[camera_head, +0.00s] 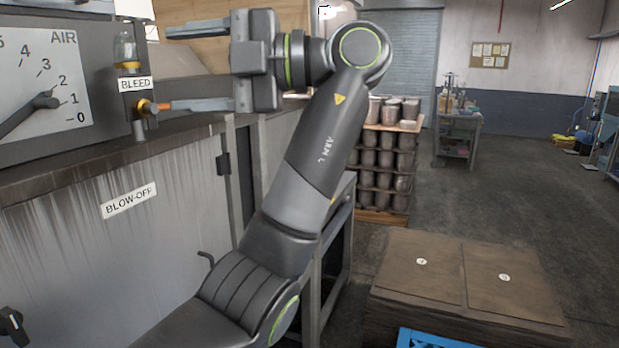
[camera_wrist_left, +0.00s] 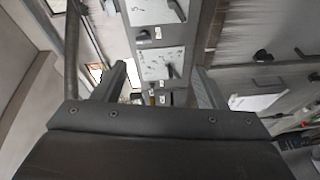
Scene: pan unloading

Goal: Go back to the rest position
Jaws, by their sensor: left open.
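My left gripper (camera_head: 167,68) is raised at the upper left of the head view, its two fingers spread wide and pointing left. Nothing shows between them. The lower finger is close to the orange-brown bleed knob (camera_head: 147,107); I cannot tell whether they touch. In the left wrist view my left gripper (camera_wrist_left: 158,75) also shows its two fingers apart, with panels behind the gap. My right gripper is not in view.
The grey cabinet (camera_head: 60,255) with an AIR dial (camera_head: 45,90) fills the left. A lidded brown box (camera_head: 465,275) stands at lower right, with a blue object (camera_head: 440,338) in front. Stacked pots (camera_head: 385,165) stand behind my arm. Floor at the right is open.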

